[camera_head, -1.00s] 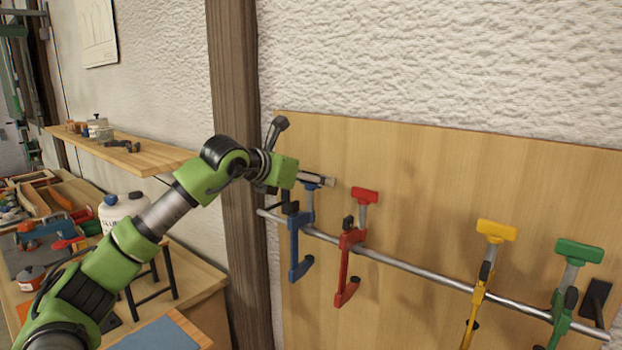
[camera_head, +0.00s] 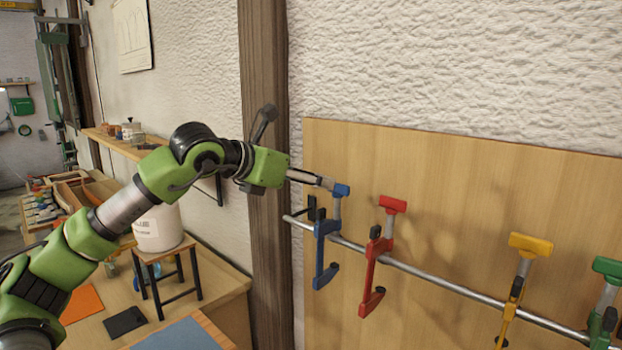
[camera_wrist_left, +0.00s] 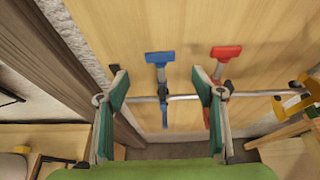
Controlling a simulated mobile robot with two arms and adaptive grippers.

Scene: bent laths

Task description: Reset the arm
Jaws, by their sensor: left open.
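My left arm comes in from the left in the head view. Its gripper (camera_head: 318,180) is level with the blue clamp's top handle, its tips seen just beside it. In the left wrist view the gripper (camera_wrist_left: 160,85) is open and empty, with fingers spread wide. The blue clamp (camera_head: 322,250) hangs on the metal rail and appears between the fingers in the wrist view (camera_wrist_left: 160,60); I cannot tell how far off it is. The red clamp (camera_head: 377,255) hangs to its right, partly behind a finger in the wrist view. My right gripper is out of view.
The metal rail (camera_head: 440,278) crosses the wooden panel (camera_head: 460,190), with a yellow clamp (camera_head: 525,262) and a green clamp (camera_head: 604,300) farther right. A dark wooden post (camera_head: 265,60) stands behind my wrist. A stool (camera_head: 165,270) bears a white container (camera_head: 158,230) at left.

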